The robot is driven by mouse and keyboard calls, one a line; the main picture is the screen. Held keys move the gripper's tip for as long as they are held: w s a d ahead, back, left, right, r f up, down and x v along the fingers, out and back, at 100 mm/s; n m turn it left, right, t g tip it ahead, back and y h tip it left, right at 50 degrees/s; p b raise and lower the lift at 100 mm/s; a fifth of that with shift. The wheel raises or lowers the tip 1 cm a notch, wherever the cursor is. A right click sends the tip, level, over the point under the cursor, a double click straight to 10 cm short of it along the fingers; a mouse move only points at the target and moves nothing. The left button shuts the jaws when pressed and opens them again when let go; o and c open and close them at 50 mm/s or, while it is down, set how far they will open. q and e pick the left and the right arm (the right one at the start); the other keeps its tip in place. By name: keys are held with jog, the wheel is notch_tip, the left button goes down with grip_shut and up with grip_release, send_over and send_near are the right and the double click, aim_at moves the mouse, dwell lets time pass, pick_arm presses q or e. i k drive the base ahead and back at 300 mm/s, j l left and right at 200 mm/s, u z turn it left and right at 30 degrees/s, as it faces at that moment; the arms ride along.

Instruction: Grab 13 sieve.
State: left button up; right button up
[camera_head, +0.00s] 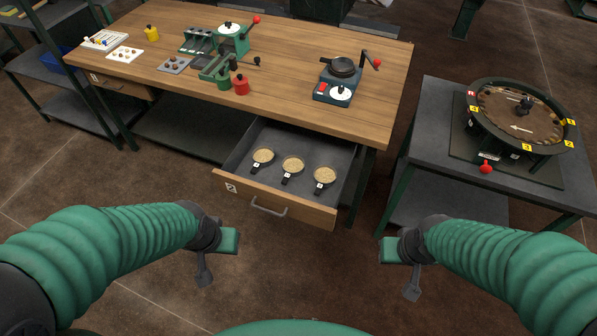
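Three small round sieves with tan contents and dark handles lie in a row in the open drawer: the left sieve (263,156), the middle sieve (292,164) and the right sieve (324,175). Each handle carries a small white label whose number is too small to read. My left gripper (217,258) hangs in front of the drawer's left end, apart from it. My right gripper (400,270) is to the right of the drawer front, also apart. Neither gripper touches a sieve, and nothing shows held in either. Their finger gaps are unclear.
The drawer (270,205) has a wooden front with a handle, pulled out under the wooden workbench (290,75). A hand-cranked device (342,80) and a green press (225,50) stand on the bench. A round turntable device (518,112) stands on the right table. The floor before the drawer is clear.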

aim_at(292, 165)
jog(key=i+j+u, duration=0.25)
jog(key=i+j, duration=0.25)
jog(key=i+j+u, duration=0.2)
jog(key=i+j, duration=0.25)
jog(key=i, duration=0.15)
